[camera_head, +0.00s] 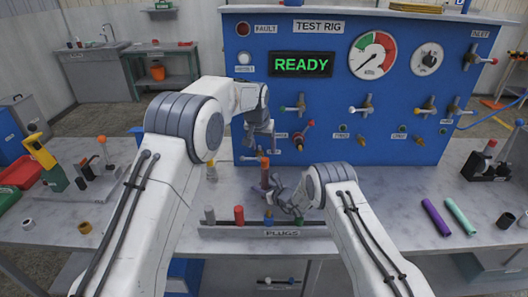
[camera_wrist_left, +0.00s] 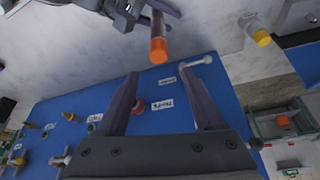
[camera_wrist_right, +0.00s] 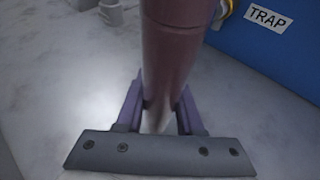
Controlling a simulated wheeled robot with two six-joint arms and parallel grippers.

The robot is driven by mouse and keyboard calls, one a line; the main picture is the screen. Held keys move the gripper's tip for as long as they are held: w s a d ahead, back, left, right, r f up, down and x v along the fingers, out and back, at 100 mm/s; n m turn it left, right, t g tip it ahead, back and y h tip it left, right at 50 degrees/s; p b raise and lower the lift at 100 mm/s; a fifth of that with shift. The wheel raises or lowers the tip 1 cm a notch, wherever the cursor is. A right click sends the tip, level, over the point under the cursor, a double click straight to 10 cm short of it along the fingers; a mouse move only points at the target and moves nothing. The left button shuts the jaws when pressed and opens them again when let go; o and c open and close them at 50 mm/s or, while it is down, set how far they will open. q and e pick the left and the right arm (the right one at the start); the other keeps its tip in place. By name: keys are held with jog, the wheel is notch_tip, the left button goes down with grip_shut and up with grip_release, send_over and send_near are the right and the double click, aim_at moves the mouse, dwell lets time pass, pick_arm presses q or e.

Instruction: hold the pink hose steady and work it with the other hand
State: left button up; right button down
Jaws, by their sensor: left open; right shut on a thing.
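The pink hose (camera_head: 264,174) is a short, dull pink tube, standing roughly upright in front of the blue panel. It has an orange piece at its end. It also shows in the left wrist view (camera_wrist_left: 158,26) and fills the middle of the right wrist view (camera_wrist_right: 178,50). My right gripper (camera_head: 275,188) is shut on the hose, with a finger on each side in its wrist view (camera_wrist_right: 158,100). My left gripper (camera_head: 260,146) is open and empty, above the hose; in its wrist view (camera_wrist_left: 158,82) the orange end (camera_wrist_left: 159,52) lies just beyond the fingertips, apart from them.
The blue test rig (camera_head: 320,100) with valves and a READY display stands close behind. A plug rack (camera_head: 250,232) is in front of the hose. A purple tube (camera_head: 435,217) and a green tube (camera_head: 460,216) lie at right. The bench between them and the rack is partly covered by my right arm.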

pick_arm(q)
jog(key=v, duration=0.7)
jog(key=shift+r, duration=0.3)
jog(key=shift+s+r, duration=0.15)
jog(key=shift+s, duration=0.05)
jog(key=c, duration=0.4)
jog(key=t+h, duration=0.3)
jog(key=t, duration=1)
send_near(264, 163)
jog(key=x, duration=1.1)
jog(key=shift+w+d, duration=0.1)
jog(key=shift+w, duration=0.2)
grip_shut()
